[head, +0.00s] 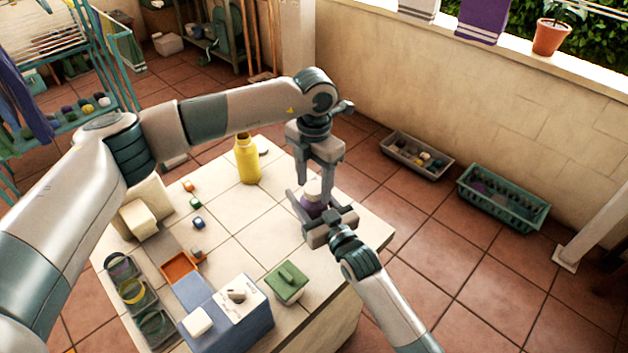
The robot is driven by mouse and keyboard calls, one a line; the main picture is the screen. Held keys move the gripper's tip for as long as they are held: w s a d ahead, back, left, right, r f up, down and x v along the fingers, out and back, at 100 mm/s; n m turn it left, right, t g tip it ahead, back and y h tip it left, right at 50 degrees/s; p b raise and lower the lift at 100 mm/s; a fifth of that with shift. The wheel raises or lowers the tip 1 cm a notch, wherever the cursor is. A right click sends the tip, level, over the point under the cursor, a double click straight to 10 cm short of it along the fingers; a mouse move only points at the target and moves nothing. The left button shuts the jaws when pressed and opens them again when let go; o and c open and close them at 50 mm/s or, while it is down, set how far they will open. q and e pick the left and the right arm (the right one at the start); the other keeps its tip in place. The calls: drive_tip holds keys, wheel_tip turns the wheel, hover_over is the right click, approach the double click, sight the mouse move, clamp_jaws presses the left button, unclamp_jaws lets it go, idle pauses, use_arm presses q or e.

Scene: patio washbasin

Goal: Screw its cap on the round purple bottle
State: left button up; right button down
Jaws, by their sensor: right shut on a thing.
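The round purple bottle (312,209) stands upright near the right edge of the tiled table. My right gripper (315,208) comes in from the lower right and is shut on the bottle's body, hiding part of it. A pale, whitish cap (313,187) shows at the top of the bottle; I cannot tell how firmly it is seated. My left gripper (316,178) points straight down over the bottle. Its fingers are spread apart, with the tips on either side of the cap, and I see no grip on it.
A yellow bottle (247,160) stands at the table's back. Small blocks, an orange tray (180,267), a blue box (232,325) and a green box (287,283) occupy the left and front. The tiles left of the purple bottle are clear.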

use_arm(q)
drive_tip(key=c, duration=1)
drive_tip(key=o, duration=1.2)
wheel_tip(320, 180, up, 12)
use_arm(e)
drive_tip(key=c, duration=0.7)
unclamp_jaws()
